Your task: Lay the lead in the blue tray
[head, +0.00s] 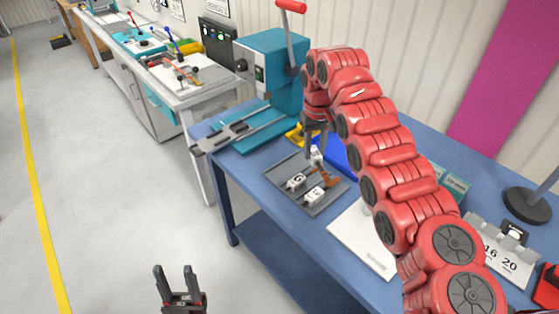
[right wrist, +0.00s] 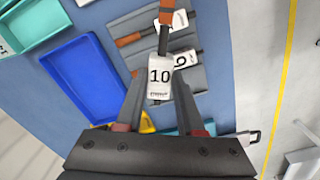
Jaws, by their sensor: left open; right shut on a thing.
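My right gripper (head: 316,143) is shut on a lead with a white tag (head: 316,156). In the right wrist view, the fingers (right wrist: 158,92) close around this tag, marked 10 (right wrist: 159,76); a dark cable and orange-brown part (right wrist: 172,16) extend beyond it. It is over or near the grey mat (head: 328,205); I cannot tell the gap. Other tagged leads (head: 297,181) lie on the mat. The blue tray (head: 340,160) is beside it, partly hidden by my arm; in the right wrist view the tray (right wrist: 84,78) looks empty. My left gripper (head: 178,280) is open and empty, above the floor.
A teal machine (head: 270,75) with a red-handled lever stands at the bench's far left end. A white board (head: 360,240) lies in front of the mat. Teal bins (right wrist: 40,22) sit beyond the blue tray. A number stand (head: 497,255) is at right.

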